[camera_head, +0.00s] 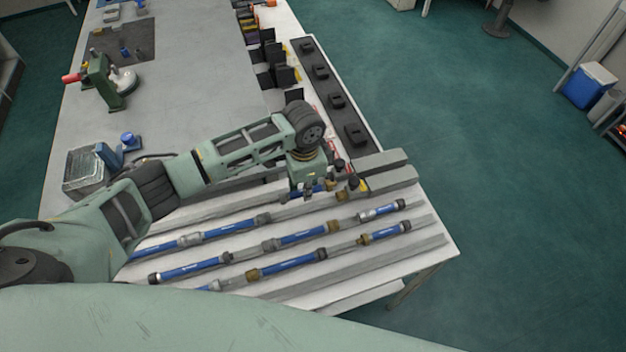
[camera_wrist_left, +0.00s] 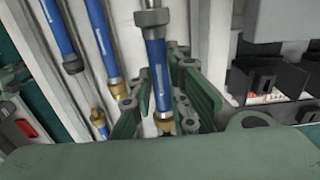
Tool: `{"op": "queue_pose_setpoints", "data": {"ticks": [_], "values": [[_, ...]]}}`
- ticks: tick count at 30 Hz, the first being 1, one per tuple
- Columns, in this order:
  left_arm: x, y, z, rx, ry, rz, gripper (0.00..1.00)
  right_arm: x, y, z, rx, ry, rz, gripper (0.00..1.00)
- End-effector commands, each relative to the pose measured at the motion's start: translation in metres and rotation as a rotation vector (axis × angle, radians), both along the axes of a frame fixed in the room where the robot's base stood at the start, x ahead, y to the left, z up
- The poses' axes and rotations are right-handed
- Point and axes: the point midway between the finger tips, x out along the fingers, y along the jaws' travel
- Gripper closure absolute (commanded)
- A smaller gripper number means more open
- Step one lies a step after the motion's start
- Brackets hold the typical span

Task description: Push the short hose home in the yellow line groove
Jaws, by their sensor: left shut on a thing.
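My left gripper (camera_head: 312,190) is at the far row of the grooved white rack (camera_head: 428,240), near its right end. It is shut on a blue hose with a grey collar and a brass end, mostly hidden by the gripper in the head view. In the left wrist view this hose (camera_wrist_left: 157,75) runs between the green fingers of the left gripper (camera_wrist_left: 163,108), its brass end low between them. A small yellow mark (camera_head: 363,186) shows just right of the gripper. Whether the hose is fully seated in the groove is hidden. My right gripper is out of view.
Several other blue hoses, such as one in the middle row (camera_head: 303,234), lie in the nearer grooves. Grey blocks (camera_head: 388,172) stand right of the gripper. A black strip with dark blocks (camera_head: 338,102) runs behind. A green stand (camera_head: 103,82) is on the far table.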

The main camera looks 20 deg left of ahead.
Motion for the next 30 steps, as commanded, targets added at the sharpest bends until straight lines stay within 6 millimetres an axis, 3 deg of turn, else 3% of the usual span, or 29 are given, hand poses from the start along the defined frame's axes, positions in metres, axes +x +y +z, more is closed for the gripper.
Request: {"op": "queue_pose_setpoints", "data": {"ticks": [7, 19, 30], "values": [[0.0, 0.0, -0.014, 0.0, -0.001, 0.0, 1.0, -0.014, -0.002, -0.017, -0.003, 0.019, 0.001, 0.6], [0.001, 0.0, -0.048, 0.0, -0.004, 0.001, 1.0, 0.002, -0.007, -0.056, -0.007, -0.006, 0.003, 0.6], [0.001, -0.001, -0.071, -0.002, -0.001, 0.002, 1.0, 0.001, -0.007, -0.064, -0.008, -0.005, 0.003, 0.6]]}}
